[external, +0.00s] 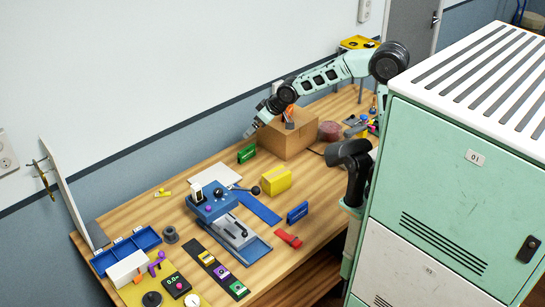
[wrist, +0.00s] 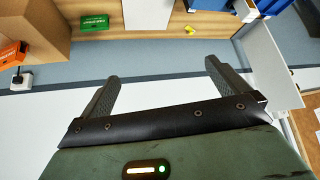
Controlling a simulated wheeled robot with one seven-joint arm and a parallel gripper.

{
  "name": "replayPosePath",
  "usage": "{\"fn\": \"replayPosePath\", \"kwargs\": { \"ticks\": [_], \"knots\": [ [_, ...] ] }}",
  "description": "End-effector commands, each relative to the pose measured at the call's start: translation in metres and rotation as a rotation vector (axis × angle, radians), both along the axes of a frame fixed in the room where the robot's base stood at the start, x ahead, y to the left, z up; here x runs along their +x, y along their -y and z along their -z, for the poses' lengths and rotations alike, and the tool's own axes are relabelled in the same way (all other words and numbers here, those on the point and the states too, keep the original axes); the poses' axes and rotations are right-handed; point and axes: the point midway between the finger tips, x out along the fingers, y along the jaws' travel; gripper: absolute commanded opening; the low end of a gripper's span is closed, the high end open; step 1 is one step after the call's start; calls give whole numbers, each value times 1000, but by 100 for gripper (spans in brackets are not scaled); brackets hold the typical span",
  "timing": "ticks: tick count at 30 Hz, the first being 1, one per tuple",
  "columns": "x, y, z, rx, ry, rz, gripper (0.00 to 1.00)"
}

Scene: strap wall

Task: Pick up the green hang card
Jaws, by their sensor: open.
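The green hang card (external: 246,154) stands on the wooden table near its wall-side edge, just left of the cardboard box. It also shows in the wrist view (wrist: 94,24), at the top left, beyond my fingers. My gripper (external: 250,131) is in the air near the wall, above the green card and apart from it. In the wrist view my gripper (wrist: 160,70) has its two fingers spread wide with nothing between them.
A cardboard box (external: 287,139) stands close right of the green card; an orange item (external: 289,115) is by it. A yellow block (external: 276,180), blue card (external: 298,212), red item (external: 289,239) and blue-grey machine (external: 212,203) occupy the table. The wall is close behind.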

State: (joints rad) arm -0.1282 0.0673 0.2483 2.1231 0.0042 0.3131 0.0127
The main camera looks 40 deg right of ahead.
Motion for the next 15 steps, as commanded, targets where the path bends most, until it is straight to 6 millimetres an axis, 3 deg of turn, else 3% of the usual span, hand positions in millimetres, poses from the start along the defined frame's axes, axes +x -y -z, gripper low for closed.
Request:
{"fn": "replayPosePath", "kwargs": {
  "ticks": [1,6,15],
  "knots": [
    [29,13,9,18,54,38,100],
    [105,56,4,63,231,138,100],
    [193,138,-2,92,488,261,100]
  ]
}}
